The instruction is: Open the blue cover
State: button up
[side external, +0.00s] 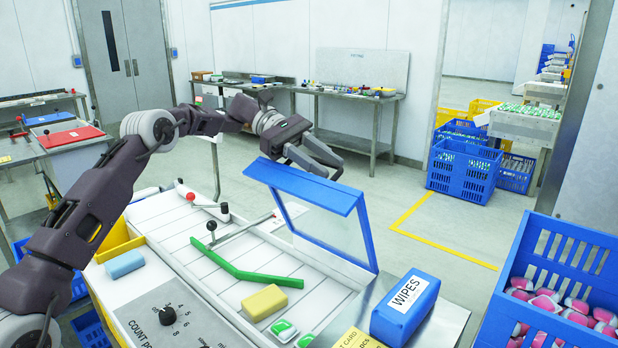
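The blue cover (305,187) is a clear panel in a blue frame. It stands raised at a steep tilt over the back right of the white machine bed, its lower edge near the bed. My gripper (337,172) is just behind and above the cover's top edge, its dark fingers pointing right and down. I cannot tell whether it touches the frame. The fingers overlap in this view, so their opening is unclear. No object shows between them.
On the machine are a green bar (240,270), levers with red and black knobs (223,217), a yellow block (265,302), a light-blue block (125,264) and a blue wipes pack (405,306). A blue crate (560,262) stands at right. Open floor lies behind the cover.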

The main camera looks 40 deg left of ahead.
aim_at(298, 182)
jog(key=shift+m+t, duration=0.3)
jog(key=shift+m, duration=0.1)
jog(key=s, duration=0.2)
jog(key=s+f, duration=0.1)
jog(key=s, duration=0.1)
jog(key=s+f, duration=0.1)
jog(key=s, duration=0.1)
jog(key=shift+s+f, duration=0.15)
jog(key=shift+s, duration=0.1)
jog(key=s+f+m+t, duration=0.1)
jog(key=s+f+m, duration=0.1)
jog(key=s+f, duration=0.2)
jog(key=s+f+m+t, duration=0.1)
jog(key=s+f, duration=0.4)
jog(key=f, duration=0.3)
jog(key=s+f+m+t+h, duration=0.1)
jog(key=s+f+m, duration=0.1)
jog(key=s+f, duration=0.2)
jog(key=shift+s+a+f+m, duration=0.1)
jog(key=shift+s+f+m, duration=0.1)
jog(key=shift+f, duration=0.6)
jog(key=shift+s+a+f+m, duration=0.1)
jog(key=shift+s+f, duration=0.05)
jog(key=shift+f, duration=0.65)
jog(key=v, duration=0.6)
jog(key=shift+d+r, duration=0.1)
jog(key=shift+r, duration=0.05)
